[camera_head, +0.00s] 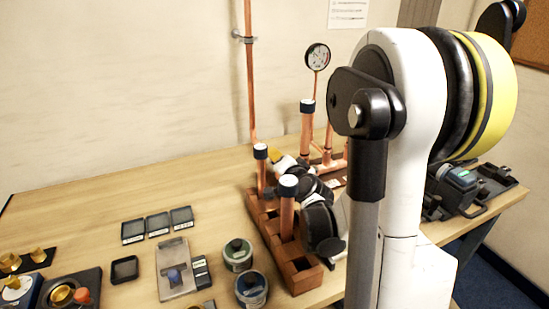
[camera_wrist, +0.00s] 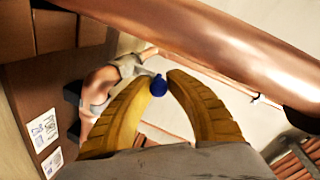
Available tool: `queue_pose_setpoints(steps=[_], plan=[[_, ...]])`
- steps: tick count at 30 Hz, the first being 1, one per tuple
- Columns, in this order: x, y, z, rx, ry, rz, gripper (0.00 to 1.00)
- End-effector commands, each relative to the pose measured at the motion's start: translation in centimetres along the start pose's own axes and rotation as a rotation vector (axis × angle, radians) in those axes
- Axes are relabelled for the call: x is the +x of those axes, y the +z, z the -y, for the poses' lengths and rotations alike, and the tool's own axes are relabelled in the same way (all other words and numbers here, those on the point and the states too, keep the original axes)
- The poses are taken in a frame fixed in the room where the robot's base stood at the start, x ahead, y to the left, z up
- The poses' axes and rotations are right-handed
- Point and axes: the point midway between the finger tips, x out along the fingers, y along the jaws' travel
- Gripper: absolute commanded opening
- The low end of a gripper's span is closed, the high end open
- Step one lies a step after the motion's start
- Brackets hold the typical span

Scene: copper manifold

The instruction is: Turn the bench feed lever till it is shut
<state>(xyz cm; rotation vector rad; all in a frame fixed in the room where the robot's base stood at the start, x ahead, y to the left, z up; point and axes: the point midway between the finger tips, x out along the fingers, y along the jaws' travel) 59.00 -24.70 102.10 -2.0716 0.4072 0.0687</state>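In the wrist view the two yellow fingers of my gripper (camera_wrist: 162,83) arch towards each other, with a narrow gap at the tips. A small blue piece (camera_wrist: 158,87), which looks like the end of a lever handle, shows at that gap. I cannot tell if the fingers press on it or if it lies just beyond them. A thick copper pipe (camera_wrist: 230,50) crosses close above the fingers. In the head view my arm reaches down among the copper pipes, and a yellow fingertip (camera_head: 274,156) shows behind the capped front pipes. The lever itself is hidden there.
Capped copper pipes (camera_head: 287,215) stand in a brown wooden block (camera_head: 301,272) in front of my wrist. A pressure gauge (camera_head: 317,57) rises behind. Two round tins (camera_head: 238,254) (camera_head: 251,290) stand left of the block. The back left of the bench is clear.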

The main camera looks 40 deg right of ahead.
Motion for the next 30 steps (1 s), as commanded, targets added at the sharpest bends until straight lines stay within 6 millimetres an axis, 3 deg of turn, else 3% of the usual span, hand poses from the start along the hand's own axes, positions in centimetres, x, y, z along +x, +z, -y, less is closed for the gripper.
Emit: queue_pose_setpoints(steps=[2, 14, 30], plan=[[0.0, 0.0, 0.0, 0.000, 0.000, 0.000, 0.38], [-0.2, -0.4, 0.6, 0.000, 0.000, -0.002, 0.38], [-2.0, -4.8, 7.7, 0.000, -0.001, -0.001, 0.38]])
